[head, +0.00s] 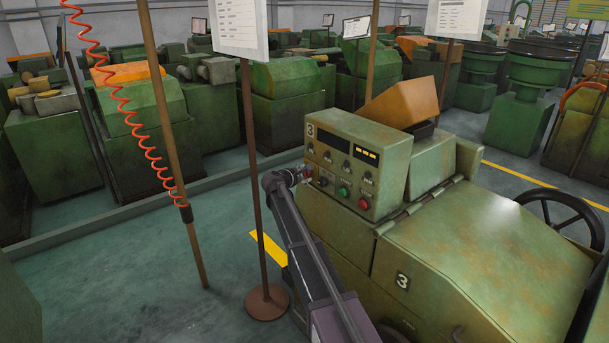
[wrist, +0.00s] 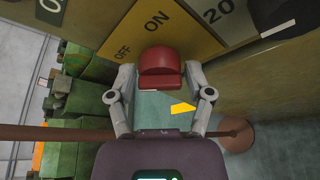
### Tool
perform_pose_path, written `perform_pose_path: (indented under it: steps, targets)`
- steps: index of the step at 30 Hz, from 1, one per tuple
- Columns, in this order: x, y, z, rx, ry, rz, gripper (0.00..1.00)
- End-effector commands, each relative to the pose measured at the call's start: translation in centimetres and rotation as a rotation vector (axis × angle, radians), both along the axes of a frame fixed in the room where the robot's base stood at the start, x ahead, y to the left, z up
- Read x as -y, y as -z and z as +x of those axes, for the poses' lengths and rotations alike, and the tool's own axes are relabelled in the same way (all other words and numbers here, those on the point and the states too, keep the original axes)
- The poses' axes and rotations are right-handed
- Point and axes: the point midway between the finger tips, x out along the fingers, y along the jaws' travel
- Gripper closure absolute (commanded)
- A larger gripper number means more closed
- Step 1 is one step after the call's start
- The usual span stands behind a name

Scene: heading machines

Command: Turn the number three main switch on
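The number three machine's control box (head: 355,165) carries a "3" label at its upper left corner. My gripper (head: 298,176) is at the left part of its front panel, small in the head view. In the wrist view a red switch handle (wrist: 161,66) sits on a yellow plate (wrist: 155,30) marked OFF and ON. My gripper's two fingers (wrist: 161,82) stand on either side of the handle, very close to it. I cannot tell whether they touch it. Which mark the handle points to is unclear. In the head view my gripper hides the switch.
A green button (head: 344,192) and a red button (head: 364,203) are right of my gripper on the panel. A sign pole on a round brown base (head: 267,303) stands just left of my arm. A brown post (head: 170,130) with an orange coiled hose is farther left.

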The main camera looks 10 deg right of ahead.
Motion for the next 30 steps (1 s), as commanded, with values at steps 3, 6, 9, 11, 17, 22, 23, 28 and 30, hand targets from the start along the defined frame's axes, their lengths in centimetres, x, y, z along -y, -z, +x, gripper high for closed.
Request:
perform_pose_path:
  steps: [3,6,9,11,17,22,23,28,30]
  targets:
    - [-0.01,0.00,0.00,0.000,0.000,0.000,0.86]
    - [-0.01,0.00,0.01,0.000,0.000,0.000,0.97]
    - [0.00,0.01,0.01,0.001,0.000,0.000,0.97]
    - [0.01,0.02,0.01,0.004,0.000,0.002,0.97]
    - [0.03,0.11,-0.01,0.035,0.000,0.020,0.97]
    - [0.04,0.20,-0.03,0.096,0.000,0.053,0.97]
    - [0.05,0.23,-0.04,0.110,0.000,0.061,0.97]
    - [0.06,0.32,-0.05,0.209,0.000,0.118,0.97]
    - [0.05,0.35,-0.04,0.256,-0.001,0.146,0.97]
